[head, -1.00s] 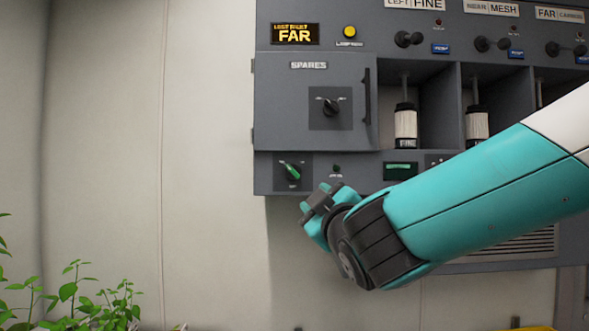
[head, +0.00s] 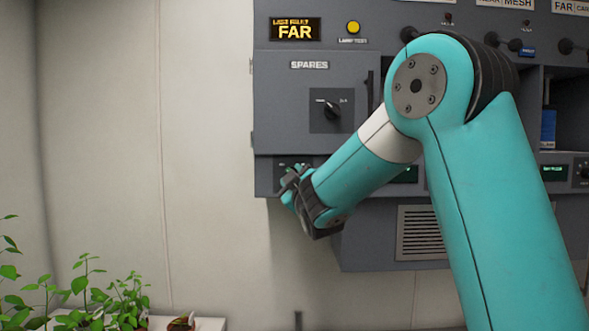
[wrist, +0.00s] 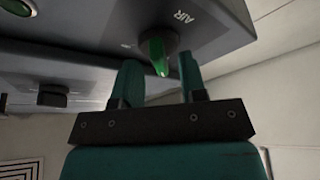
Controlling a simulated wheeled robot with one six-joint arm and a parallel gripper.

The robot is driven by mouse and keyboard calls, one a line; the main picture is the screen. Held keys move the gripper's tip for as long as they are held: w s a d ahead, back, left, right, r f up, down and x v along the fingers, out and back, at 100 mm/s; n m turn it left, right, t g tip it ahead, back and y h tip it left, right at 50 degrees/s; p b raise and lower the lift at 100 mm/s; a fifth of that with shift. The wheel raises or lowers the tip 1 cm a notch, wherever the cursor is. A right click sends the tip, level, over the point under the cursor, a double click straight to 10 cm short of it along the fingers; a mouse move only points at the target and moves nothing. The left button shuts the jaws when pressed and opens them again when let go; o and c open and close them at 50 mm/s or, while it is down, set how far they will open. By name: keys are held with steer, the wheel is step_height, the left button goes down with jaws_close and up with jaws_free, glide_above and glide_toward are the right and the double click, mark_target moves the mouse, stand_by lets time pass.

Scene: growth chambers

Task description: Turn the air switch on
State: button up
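The air switch (wrist: 157,55) is a green-handled rotary knob on a dark plate marked AIR, seen in the wrist view. In the head view it sits low on the grey cabinet's left and is mostly hidden behind my gripper (head: 290,185). In the wrist view my gripper (wrist: 160,75) is open, with one teal finger on each side of the knob's green handle. The fingers appear just short of the knob or beginning to straddle it; contact cannot be told.
The grey cabinet (head: 285,118) has a SPARES door with a black knob (head: 332,110) above. A yellow lamp-test button (head: 353,27) and a lit FAR display (head: 295,29) are at the top. Plants (head: 95,300) stand lower left. The wall left of the cabinet is clear.

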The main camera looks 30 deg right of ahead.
steer(key=shift+w+d, duration=0.1)
steer(key=shift+w, duration=0.1)
jaws_close()
steer(key=shift+f+b, duration=0.1)
steer(key=shift+b, duration=0.45)
